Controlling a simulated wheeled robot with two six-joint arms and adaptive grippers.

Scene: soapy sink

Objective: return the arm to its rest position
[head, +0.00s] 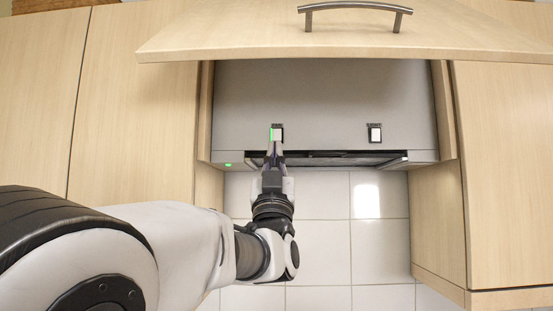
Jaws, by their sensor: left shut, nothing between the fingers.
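My left arm reaches in from the lower left in the head view. My left gripper (275,147) points up at the front of a grey range hood (310,95). Its fingers are shut with nothing between them. The fingertips are at or just below a switch with a green-lit face (275,134) on the hood; I cannot tell whether they touch it. My right gripper is not in view.
A wooden cabinet flap (345,35) with a metal handle (355,9) is raised above the hood. A second switch (375,134) shows white. A green light (228,164) glows at the hood's lower left. Wooden cabinets flank the hood; white tiles (320,245) lie below.

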